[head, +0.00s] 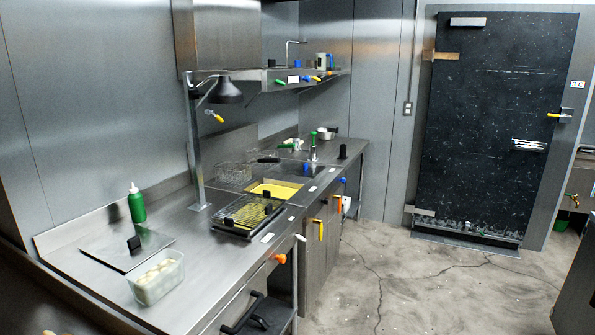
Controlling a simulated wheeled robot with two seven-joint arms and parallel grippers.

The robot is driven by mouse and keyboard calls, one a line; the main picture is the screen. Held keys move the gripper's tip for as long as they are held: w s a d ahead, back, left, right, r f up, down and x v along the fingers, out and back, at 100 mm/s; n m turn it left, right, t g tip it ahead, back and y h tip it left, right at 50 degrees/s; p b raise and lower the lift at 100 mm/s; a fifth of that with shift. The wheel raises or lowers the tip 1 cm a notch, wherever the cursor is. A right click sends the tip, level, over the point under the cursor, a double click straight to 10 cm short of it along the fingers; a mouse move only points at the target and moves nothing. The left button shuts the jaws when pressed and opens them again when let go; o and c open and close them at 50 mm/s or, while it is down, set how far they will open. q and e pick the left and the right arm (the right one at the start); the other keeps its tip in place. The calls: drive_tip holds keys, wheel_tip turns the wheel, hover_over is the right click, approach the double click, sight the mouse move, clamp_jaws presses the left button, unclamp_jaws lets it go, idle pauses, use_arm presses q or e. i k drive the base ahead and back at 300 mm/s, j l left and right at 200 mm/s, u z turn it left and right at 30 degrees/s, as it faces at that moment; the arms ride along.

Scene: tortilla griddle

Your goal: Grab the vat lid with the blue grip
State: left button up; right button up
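A flat metal plate (110,249) with a black grip lies on the near counter. A vat (273,190) of yellow liquid sits open in the counter, with a black-framed rack (248,216) in front of it. Neither of my grippers is in view.
A green bottle (137,204) and a clear tub (157,279) of pale pieces stand on the near counter (205,270). A lamp (225,91) hangs over the counter. A shelf (300,80) is above. The concrete floor (420,280) to the right is open, up to a dark door (490,120).

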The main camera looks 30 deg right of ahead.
sight(309, 170)
drive_tip(key=i+l+z, duration=1.4)
drive_tip(key=i+z, duration=0.3)
drive_tip(key=i+l, duration=0.1)
drive_tip(key=i, duration=1.65)
